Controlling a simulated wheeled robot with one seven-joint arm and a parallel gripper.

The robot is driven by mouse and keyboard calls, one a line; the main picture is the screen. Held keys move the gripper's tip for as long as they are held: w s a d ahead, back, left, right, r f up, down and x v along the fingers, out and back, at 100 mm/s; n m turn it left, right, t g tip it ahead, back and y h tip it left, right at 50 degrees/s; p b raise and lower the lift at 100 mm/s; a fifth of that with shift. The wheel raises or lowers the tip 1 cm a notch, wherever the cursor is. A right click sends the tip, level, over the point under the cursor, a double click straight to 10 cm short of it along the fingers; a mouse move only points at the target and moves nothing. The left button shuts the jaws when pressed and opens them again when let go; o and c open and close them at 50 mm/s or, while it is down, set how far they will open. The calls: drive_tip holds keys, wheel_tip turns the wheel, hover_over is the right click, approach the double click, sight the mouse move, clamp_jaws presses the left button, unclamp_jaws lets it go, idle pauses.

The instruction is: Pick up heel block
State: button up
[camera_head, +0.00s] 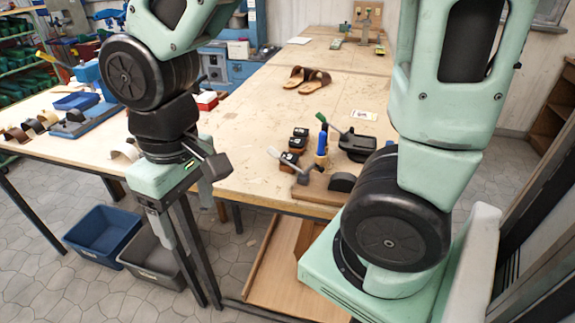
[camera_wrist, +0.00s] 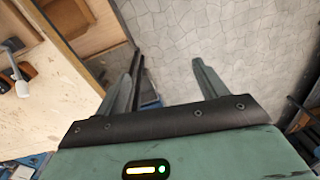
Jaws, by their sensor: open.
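Several small dark blocks with brown parts (camera_head: 289,161) stand in a short row on the workbench (camera_head: 245,122); they may be the heel blocks, but they are too small to be sure. Two dark pieces (camera_wrist: 26,70) at the left edge of the wrist view may be the same blocks. My gripper (camera_head: 187,222) is open and empty, pointing down off the front edge of the bench, left of the blocks and apart from them. In the wrist view my gripper's two fingers (camera_wrist: 168,60) are spread, with the stone floor (camera_wrist: 175,30) between and beyond them.
A lever clamp on a wooden base (camera_head: 317,186), a blue-handled tool (camera_head: 322,143) and a black device with a green lever (camera_head: 357,146) crowd the blocks. Brown sandals (camera_head: 307,79) lie farther back. Blue (camera_head: 102,236) and grey (camera_head: 152,258) bins stand on the floor.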

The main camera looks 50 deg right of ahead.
drive_tip(key=w+d+m, duration=0.4)
drive_tip(key=w+d, duration=0.2)
drive_tip(key=d, duration=0.1)
drive_tip(key=m, duration=1.3)
hover_over(289, 157)
drive_tip(key=shift+h, duration=0.3)
wheel_tip(289, 157, down, 11)
drive_tip(key=shift+f+p, duration=0.15)
drive_tip(key=shift+p, duration=0.55)
drive_tip(key=shift+f+p, duration=0.9)
drive_tip(key=shift+f, duration=1.75)
drive_tip(key=c, duration=1.1)
